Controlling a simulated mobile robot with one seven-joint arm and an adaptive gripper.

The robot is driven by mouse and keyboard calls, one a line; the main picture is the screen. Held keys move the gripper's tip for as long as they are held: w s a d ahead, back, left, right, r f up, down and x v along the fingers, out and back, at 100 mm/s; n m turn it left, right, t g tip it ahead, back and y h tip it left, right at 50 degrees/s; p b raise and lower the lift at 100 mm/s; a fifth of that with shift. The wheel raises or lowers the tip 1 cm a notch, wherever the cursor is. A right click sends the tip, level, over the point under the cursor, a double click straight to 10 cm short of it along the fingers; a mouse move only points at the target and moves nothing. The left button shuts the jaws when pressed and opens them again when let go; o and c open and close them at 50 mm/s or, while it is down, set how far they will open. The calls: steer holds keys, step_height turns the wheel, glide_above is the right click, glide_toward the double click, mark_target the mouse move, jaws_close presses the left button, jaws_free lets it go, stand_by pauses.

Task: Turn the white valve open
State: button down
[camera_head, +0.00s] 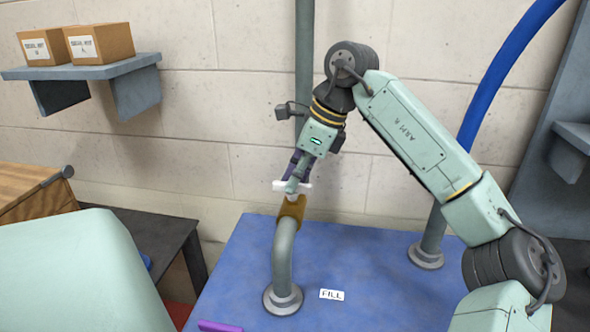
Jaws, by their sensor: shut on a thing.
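The white valve (305,187) is a short white handle on top of a brass-coloured fitting (291,208). The fitting sits at the upper end of a grey pipe (283,255) that rises from a flange on the blue table. My gripper (297,184) comes down from above and is shut on the white handle. Its fingers cover the handle's middle, and the handle's ends show on both sides. The handle lies roughly crosswise in the picture. A white label reading FILL (331,294) lies on the table right of the pipe base.
The blue table (370,275) is mostly clear on the right. A grey flange (426,255) with a pipe stands at its back right, partly behind my arm. A purple piece (220,326) lies at the front edge. Two cardboard boxes (100,42) sit on a wall shelf (90,70).

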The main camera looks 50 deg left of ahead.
stand_by(0.5)
steer(key=m+t+b, duration=0.1)
steer(key=m, duration=0.1)
steer(key=m+b, duration=0.1)
steer(key=m, duration=0.1)
steer(key=shift+s+d+f+m+t+y+b, duration=0.1)
steer(key=shift+f+m+t+y+b, duration=0.1)
steer(key=shift+m+t+y+b, duration=0.15)
steer(key=m+t+b, duration=0.2)
steer(key=m+b, duration=0.1)
steer(key=m, duration=0.2)
steer(key=shift+s+m, duration=0.15)
steer(key=shift+m, duration=0.1)
steer(key=m, duration=0.1)
steer(key=m+t, duration=0.1)
steer(key=m, duration=0.1)
steer(key=shift+s+r+t+b, duration=0.1)
steer(key=shift+r+t+b, duration=0.05)
steer(key=shift+t+b, duration=0.15)
steer(key=shift+m+t+h, duration=0.55)
steer(key=shift+m+h, duration=0.2)
steer(key=shift+m, duration=1.45)
steer(key=shift+m+p, duration=0.3)
steer(key=c, duration=1.7)
jaws_free()
steer(key=shift+o, duration=0.2)
